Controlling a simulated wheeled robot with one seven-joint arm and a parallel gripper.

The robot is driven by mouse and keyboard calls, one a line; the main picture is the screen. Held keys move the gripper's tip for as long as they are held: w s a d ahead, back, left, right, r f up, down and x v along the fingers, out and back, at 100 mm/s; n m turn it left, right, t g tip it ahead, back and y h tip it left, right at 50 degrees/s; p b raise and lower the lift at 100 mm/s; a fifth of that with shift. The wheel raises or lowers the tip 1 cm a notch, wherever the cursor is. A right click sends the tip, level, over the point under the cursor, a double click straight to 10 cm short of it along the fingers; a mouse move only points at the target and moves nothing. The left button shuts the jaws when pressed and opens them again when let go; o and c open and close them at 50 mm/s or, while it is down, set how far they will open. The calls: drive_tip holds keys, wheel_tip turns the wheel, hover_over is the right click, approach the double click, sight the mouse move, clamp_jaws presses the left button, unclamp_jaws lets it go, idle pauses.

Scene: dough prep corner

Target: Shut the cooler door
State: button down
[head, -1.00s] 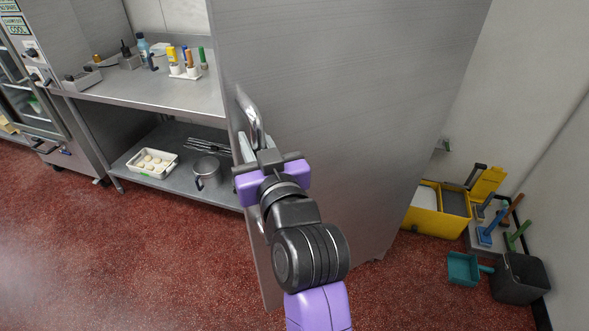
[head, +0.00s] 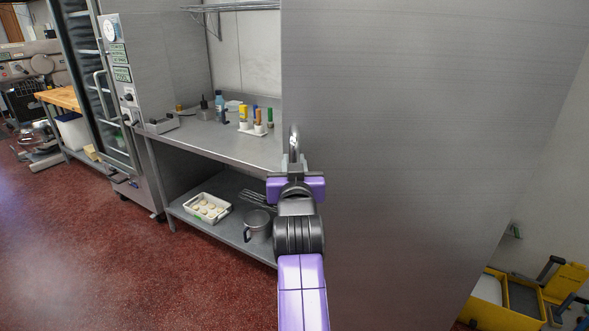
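The cooler door (head: 420,130) is a large flat stainless steel panel filling the right half of the head view. Its upright metal handle (head: 294,138) is near the panel's left edge. My gripper (head: 295,161) is at the lower part of this handle, with one pale finger on each side of the bar, and looks shut on it. The purple gripper body and my arm hide the lower handle. The cooler's inside is not in view, and I cannot tell how far the door stands open.
A steel worktable (head: 225,143) with bottles stands left of the door. Its lower shelf holds a white tray of dough (head: 208,208) and a pot (head: 257,226). A yellow mop bucket (head: 500,300) is at the lower right. The red floor at left is clear.

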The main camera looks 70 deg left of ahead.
drive_tip(key=shift+w+d+m+t, duration=0.15)
drive_tip(key=shift+w+d, duration=0.05)
drive_tip(key=shift+w, duration=0.35)
drive_tip(key=shift+w+d+m+t, duration=0.15)
drive_tip(key=shift+w, duration=0.4)
drive_tip(key=c, duration=1.5)
unclamp_jaws()
drive_tip(key=shift+w+d, duration=0.1)
drive_tip(key=v, duration=0.4)
drive_tip(key=b+v, duration=0.1)
drive_tip(key=v, duration=0.2)
drive_tip(key=shift+s+d, duration=0.2)
drive_tip(key=shift+s, duration=0.35)
drive_tip(key=shift+r, duration=0.1)
drive_tip(key=shift+s, duration=0.1)
